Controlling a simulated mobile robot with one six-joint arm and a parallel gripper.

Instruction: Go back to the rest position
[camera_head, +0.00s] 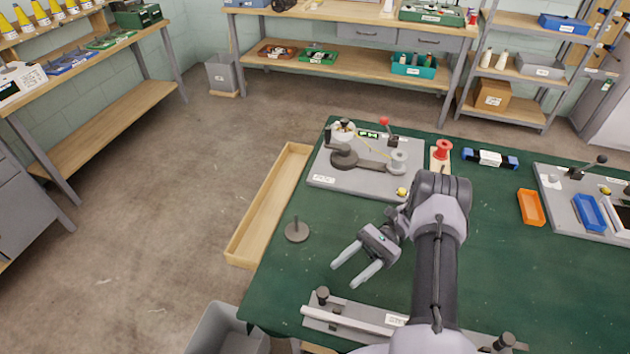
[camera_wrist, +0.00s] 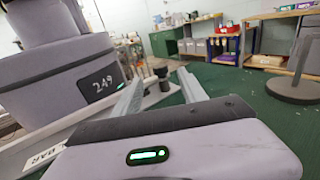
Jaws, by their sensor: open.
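My gripper (camera_head: 357,262) is open and empty above the left part of the green table (camera_head: 480,250). Its two light grey fingers point down and to the left in the head view. In the wrist view the fingers of my gripper (camera_wrist: 155,90) stand apart with nothing between them. A grey board with a red-knobbed lever, the threading fixture (camera_head: 324,177), lies behind my gripper, apart from it. A thin yellow line shows on that fixture.
A round dark stand (camera_head: 297,230) is left of my gripper. A bar fixture (camera_head: 350,315) lies in front of it. A red spool (camera_head: 443,150), an orange tray (camera_head: 531,207) and another fixture board (camera_head: 560,205) are to the right. A wooden tray (camera_head: 268,205) borders the table's left edge.

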